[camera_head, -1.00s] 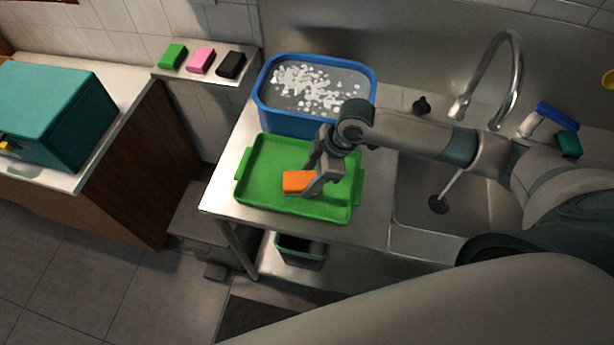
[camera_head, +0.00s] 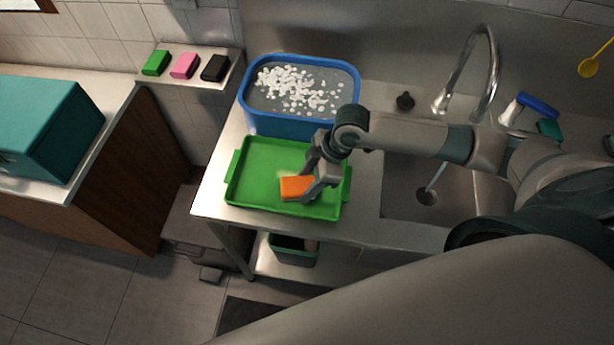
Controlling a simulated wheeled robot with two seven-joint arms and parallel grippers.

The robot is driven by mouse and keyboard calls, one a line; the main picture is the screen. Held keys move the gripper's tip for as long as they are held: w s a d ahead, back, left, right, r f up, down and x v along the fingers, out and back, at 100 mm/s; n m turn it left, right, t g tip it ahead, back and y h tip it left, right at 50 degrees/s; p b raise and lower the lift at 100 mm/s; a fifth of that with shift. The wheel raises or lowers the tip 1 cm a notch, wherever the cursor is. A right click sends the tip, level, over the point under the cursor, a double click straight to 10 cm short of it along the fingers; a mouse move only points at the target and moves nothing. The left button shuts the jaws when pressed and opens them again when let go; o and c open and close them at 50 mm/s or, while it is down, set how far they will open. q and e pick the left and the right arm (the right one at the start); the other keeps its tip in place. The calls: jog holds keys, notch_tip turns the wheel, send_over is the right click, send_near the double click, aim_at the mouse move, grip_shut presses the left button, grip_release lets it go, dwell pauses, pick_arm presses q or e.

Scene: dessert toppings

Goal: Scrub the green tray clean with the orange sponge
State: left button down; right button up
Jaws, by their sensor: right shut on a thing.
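The green tray (camera_head: 258,165) lies flat on the steel counter, with its handles at the left and right. The orange sponge (camera_head: 294,188) is at the tray's middle, low over or on its floor; I cannot tell if it touches. My right gripper (camera_head: 312,187) reaches in from the right and is shut on the sponge, covering its right end. The tray floor that shows looks plain green, with a faint pale patch beside the sponge. My left gripper is not in view.
A sink (camera_head: 400,200) with a tap (camera_head: 485,75) is at the right. Green, pink (camera_head: 185,66) and black sponges lie on a wall shelf. A teal box (camera_head: 45,130) stands on the left counter.

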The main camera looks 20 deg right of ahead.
jog(key=shift+s+a+p, duration=0.6)
jog(key=shift+s, duration=0.25)
jog(key=shift+s+a+f, duration=0.1)
jog(key=shift+s, duration=0.1)
jog(key=shift+p, duration=0.55)
jog(key=shift+w, duration=0.1)
jog(key=shift+w+d, duration=0.55)
jog(key=shift+w, duration=0.15)
jog(key=shift+w+d, duration=0.5)
jog(key=shift+w, duration=0.2)
